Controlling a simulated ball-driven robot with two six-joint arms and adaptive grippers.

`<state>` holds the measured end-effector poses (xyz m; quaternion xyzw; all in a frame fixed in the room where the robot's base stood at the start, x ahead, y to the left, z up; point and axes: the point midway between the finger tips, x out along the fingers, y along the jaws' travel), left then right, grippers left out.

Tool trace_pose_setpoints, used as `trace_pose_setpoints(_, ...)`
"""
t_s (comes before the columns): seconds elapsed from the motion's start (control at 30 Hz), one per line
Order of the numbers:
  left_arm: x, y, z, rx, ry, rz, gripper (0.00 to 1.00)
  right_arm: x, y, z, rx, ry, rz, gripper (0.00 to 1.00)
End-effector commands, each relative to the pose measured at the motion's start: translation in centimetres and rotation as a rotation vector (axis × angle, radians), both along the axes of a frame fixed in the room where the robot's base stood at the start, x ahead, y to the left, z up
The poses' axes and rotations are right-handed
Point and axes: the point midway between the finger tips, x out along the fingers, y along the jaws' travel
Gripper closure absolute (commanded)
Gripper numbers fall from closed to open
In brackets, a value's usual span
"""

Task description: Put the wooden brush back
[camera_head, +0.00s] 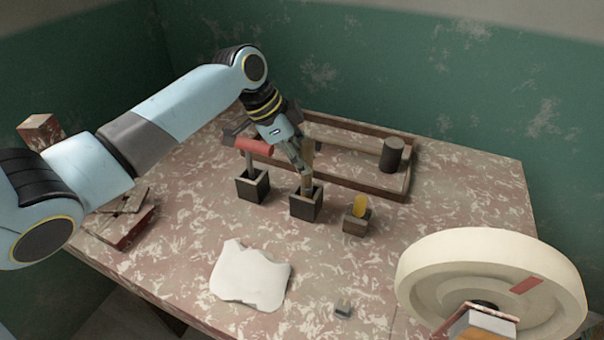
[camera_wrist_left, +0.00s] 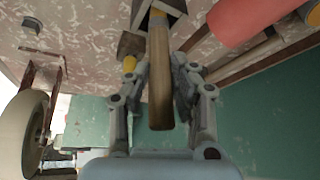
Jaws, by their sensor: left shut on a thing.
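The wooden brush (camera_head: 308,153) stands about upright, its lower end at the mouth of a dark square holder (camera_head: 305,208) in the middle of the table. My left gripper (camera_head: 301,168) is shut on the brush from the upper left. In the left wrist view the brush handle (camera_wrist_left: 160,80) runs between the two fingers (camera_wrist_left: 160,70) towards the dark holder (camera_wrist_left: 172,5) at the top. I cannot tell how deep the lower end sits, or whether it touches the bottom. My right gripper is not in view.
Left of it, another dark holder (camera_head: 251,190) bears a red-handled tool (camera_head: 253,146). Right is a small block (camera_head: 355,224) with a yellow piece (camera_head: 360,204). Behind is a wooden frame (camera_head: 350,183) with a dark cylinder (camera_head: 391,155). A white slab (camera_head: 250,275) and large wheel (camera_head: 485,250) are in front.

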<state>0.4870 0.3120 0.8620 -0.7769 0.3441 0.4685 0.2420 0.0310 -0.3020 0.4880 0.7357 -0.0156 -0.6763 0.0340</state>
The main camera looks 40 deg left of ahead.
Motion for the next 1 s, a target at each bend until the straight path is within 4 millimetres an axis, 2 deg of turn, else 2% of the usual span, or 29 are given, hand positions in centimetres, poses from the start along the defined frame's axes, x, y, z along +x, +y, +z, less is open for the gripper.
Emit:
trace_pose_setpoints(0.1, -0.1, -0.1, -1.5, -0.003, 0.003, 0.001, 1.00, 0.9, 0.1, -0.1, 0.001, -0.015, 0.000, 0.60)
trace_pose_setpoints(0.23, -0.1, -0.1, -3.4, -0.002, 0.002, 0.001, 1.00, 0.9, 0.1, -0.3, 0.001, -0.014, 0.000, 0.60)
trace_pose_setpoints(0.53, 0.0, 0.0, -3.6, 0.000, -0.002, -0.001, 1.00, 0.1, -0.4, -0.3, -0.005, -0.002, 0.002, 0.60)
trace_pose_setpoints(0.57, 0.0, 0.0, -3.6, 0.000, -0.002, -0.001, 0.75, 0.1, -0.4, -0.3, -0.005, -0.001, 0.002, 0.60)
trace_pose_setpoints(0.7, 0.0, 0.0, -3.6, 0.000, -0.002, -0.001, 0.56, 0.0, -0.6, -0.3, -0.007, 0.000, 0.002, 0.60)
trace_pose_setpoints(1.0, -0.1, 0.0, -3.4, 0.000, -0.002, -0.001, 0.55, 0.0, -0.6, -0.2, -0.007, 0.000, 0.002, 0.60)
